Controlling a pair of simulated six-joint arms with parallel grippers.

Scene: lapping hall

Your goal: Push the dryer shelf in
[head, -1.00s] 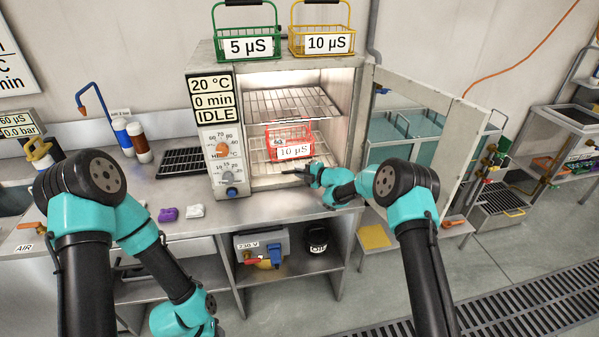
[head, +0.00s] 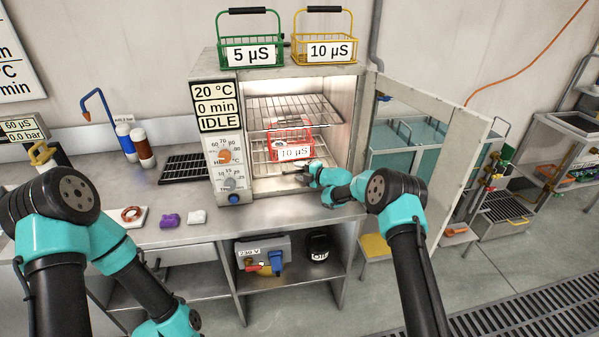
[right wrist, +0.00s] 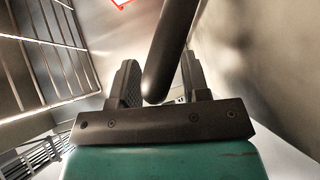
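The dryer (head: 222,185) stands on the bench with its chamber open. Inside are an upper wire shelf (head: 285,105) and a lower wire shelf (head: 258,157). A red wire basket (head: 272,137) labelled 10 µS rests on the lower shelf. I cannot tell exactly how far that shelf sticks out. My right gripper (head: 303,174) is at the chamber mouth, low in front of the basket. In the right wrist view its fingers (right wrist: 158,88) stand apart, with a dark rounded bar (right wrist: 172,50) showing between them; what it belongs to is unclear. My left gripper is out of view.
The dryer door (head: 438,135) is swung open to the right, beside my right arm. A green basket (head: 238,54) and a yellow basket (head: 314,52) stand on the dryer. Purple (head: 169,220) and white (head: 197,216) pieces lie on the bench at left.

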